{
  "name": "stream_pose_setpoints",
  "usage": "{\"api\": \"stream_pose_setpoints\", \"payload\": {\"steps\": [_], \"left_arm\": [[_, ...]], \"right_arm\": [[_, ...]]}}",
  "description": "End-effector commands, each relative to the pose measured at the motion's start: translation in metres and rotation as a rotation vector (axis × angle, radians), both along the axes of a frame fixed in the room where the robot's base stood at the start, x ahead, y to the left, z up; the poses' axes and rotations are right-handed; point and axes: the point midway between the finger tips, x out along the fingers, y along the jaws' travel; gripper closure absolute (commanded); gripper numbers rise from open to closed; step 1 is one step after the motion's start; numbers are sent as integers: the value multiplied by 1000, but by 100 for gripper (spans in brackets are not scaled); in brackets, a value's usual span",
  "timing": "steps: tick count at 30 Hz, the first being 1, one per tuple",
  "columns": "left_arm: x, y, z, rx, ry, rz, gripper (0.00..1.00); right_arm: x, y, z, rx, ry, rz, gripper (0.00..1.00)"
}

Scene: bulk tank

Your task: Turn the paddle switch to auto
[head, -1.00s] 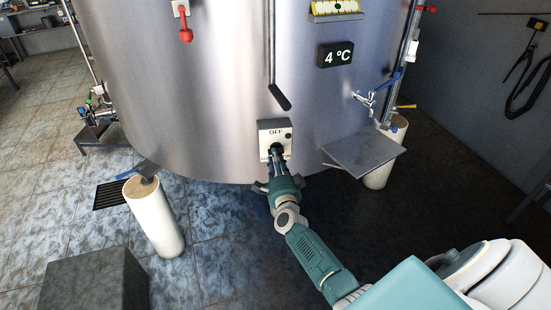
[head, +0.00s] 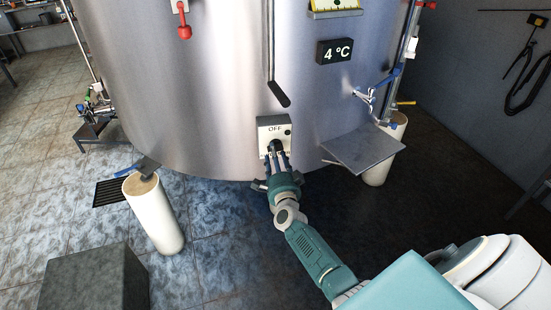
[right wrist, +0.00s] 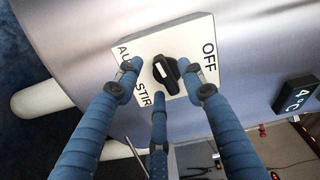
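The paddle switch (right wrist: 167,72) is a black knob with a white mark, on a pale plate (right wrist: 152,48) on the steel tank. The plate reads OFF on the right in the right wrist view, with STIR and a partly hidden AUTO on the left. In the head view the plate (head: 265,130) shows OFF at its top; fingers cover its lower part. My right gripper (right wrist: 158,70) is open, its blue fingers around the knob at the plate. A gap shows between the knob and the left finger; whether the right finger touches it, I cannot tell. My left gripper is not in view.
A black handle (head: 279,94) hangs above the plate. A 4 °C display (head: 335,51), a blue-handled tap (head: 368,97) and a grey shelf (head: 362,149) are to the right. A pale tank leg (head: 154,215) and a dark box (head: 95,279) stand at lower left.

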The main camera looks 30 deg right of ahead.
Motion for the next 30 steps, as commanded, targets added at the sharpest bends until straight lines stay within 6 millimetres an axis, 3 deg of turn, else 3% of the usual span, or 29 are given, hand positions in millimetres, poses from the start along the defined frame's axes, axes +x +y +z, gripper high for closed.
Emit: {"api": "stream_pose_setpoints", "payload": {"steps": [5,19,30], "left_arm": [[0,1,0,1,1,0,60],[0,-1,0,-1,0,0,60],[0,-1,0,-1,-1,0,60]], "right_arm": [[-12,6,-2,4,1,1,60],[-96,42,-2,0,3,0,60],[-110,48,-1,0,1,1,60]]}}
